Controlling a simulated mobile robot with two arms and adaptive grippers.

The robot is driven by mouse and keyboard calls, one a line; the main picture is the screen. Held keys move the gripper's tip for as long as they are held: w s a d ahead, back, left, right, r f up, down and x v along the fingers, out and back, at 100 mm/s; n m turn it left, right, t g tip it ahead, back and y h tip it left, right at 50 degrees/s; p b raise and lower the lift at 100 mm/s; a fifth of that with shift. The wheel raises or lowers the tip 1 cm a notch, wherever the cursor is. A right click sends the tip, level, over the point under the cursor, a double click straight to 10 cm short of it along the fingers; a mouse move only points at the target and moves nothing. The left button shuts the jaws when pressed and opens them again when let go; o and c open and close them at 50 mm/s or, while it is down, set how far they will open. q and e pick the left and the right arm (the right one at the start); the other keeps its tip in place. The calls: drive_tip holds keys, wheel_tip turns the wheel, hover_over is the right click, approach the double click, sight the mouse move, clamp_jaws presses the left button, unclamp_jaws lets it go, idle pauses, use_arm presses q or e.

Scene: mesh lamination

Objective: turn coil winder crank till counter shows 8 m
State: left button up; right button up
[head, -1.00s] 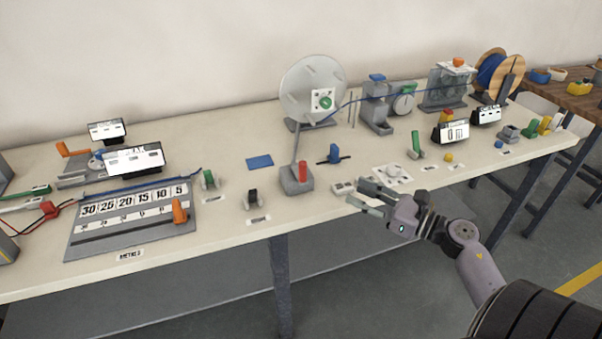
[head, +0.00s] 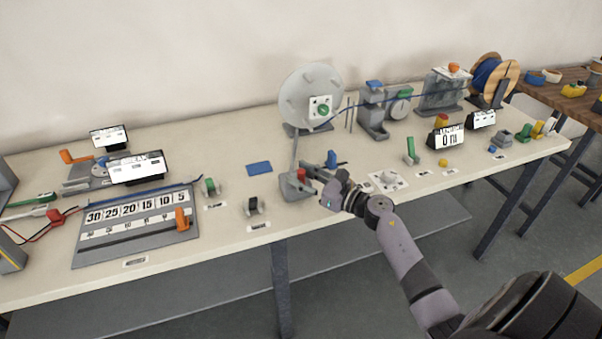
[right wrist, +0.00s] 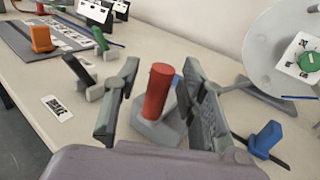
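The coil winder is a grey disc (head: 310,88) with a white plate and green knob (head: 322,110) at the back of the bench. A grey arm runs down from it to a grey block (head: 290,190) carrying the upright red crank handle (head: 301,174). The black counter (head: 446,138) reads 0 m. My right gripper (head: 311,180) is open at the handle. In the right wrist view, the red handle (right wrist: 158,90) stands between its two spread fingers, with a gap visible on the left side. My left gripper is not in view.
A blue clip (head: 332,160) stands close behind my right gripper. A white plate (head: 388,182) lies to its right. Blue cable runs from the spool (head: 494,75) to the winder. A black-topped clamp (head: 254,206) and a numbered board (head: 135,228) are to the left.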

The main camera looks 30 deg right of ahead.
drive_tip(key=shift+w, duration=0.15)
drive_tip(key=shift+c, duration=0.2)
clamp_jaws()
idle(0.3)
